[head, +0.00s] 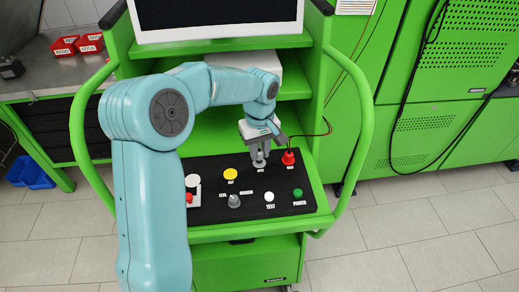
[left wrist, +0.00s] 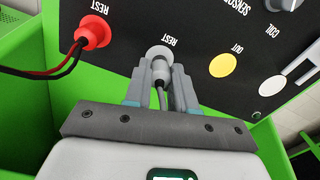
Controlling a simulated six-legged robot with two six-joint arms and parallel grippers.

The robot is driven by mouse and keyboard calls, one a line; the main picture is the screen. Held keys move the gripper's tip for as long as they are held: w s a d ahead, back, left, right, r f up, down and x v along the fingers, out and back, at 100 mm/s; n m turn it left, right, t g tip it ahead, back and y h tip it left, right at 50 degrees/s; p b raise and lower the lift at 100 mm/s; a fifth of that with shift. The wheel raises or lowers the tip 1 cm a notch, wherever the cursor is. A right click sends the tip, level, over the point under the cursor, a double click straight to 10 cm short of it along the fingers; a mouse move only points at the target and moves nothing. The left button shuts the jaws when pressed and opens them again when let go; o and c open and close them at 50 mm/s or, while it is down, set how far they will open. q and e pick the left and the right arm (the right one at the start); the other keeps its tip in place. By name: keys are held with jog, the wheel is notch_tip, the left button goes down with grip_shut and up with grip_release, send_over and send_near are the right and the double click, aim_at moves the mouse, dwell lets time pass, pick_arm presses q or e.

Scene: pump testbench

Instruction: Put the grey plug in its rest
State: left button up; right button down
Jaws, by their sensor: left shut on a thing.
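The grey plug (left wrist: 160,68) is between the fingers of my left gripper (left wrist: 160,92), which is shut on it. Its grey cable runs back between the fingers. The plug's front end is at the panel spot marked REST, beside the red plug; I cannot tell whether it is fully seated. In the head view the grey plug (head: 259,160) shows below my left gripper (head: 261,147), at the back edge of the black panel (head: 250,210). My right gripper is in neither view.
A red plug (head: 288,157) with red and black leads stands in the other REST spot, close to the right. A yellow button (head: 230,174), a grey knob (head: 234,201), a white button (head: 268,196) and a green button (head: 297,193) lie nearer the front. Green rails (head: 366,120) flank the bench.

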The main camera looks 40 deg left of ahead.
pick_arm(q)
jog(key=shift+f+b, duration=0.9)
jog(key=shift+f, duration=0.2)
dwell(0.3)
jog(key=o, duration=1.4)
jog(key=shift+c, duration=0.2)
jog(key=shift+r+p, duration=3.1)
jog(key=shift+r, duration=0.95)
